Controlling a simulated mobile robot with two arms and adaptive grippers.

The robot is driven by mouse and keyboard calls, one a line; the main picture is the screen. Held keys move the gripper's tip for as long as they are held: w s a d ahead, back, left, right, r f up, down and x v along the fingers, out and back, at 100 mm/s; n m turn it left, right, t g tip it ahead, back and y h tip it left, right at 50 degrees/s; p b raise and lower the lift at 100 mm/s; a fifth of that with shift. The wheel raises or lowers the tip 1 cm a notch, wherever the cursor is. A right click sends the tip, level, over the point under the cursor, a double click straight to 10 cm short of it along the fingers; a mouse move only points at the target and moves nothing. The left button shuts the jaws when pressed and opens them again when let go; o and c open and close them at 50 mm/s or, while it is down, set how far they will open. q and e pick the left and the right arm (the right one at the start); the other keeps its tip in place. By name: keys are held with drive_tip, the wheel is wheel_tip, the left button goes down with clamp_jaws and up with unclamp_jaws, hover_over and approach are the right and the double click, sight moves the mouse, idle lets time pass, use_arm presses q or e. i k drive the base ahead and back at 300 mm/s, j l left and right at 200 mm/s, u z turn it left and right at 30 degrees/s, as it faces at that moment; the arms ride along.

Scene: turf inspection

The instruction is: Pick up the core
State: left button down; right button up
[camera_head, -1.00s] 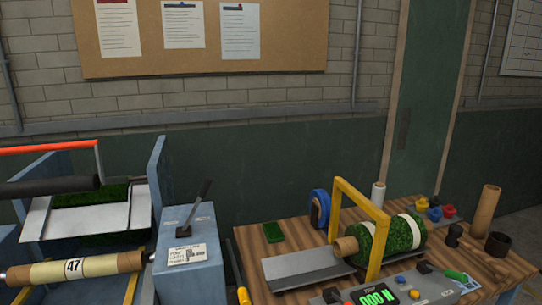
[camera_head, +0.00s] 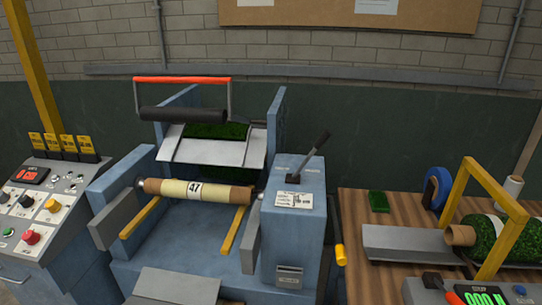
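A cardboard core (camera_head: 205,190) with a cream wrap and a white label reading 47 lies level across the blue winding machine (camera_head: 180,250). Its left end meets a metal spindle by the left side plate, and its right end is by the grey plate on the right. Two yellow bars slope below it. Neither of my grippers shows in the head view.
A control panel (camera_head: 45,200) with knobs and a red button stands at the left. A lever box (camera_head: 293,205) is right of the core. A wooden table (camera_head: 395,285) at the right holds a turf roll (camera_head: 485,236) under a yellow frame (camera_head: 505,200). A red-handled roller bar (camera_head: 183,113) is behind the core.

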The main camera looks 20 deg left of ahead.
sight(185, 190)
drive_tip(key=u, duration=1.25)
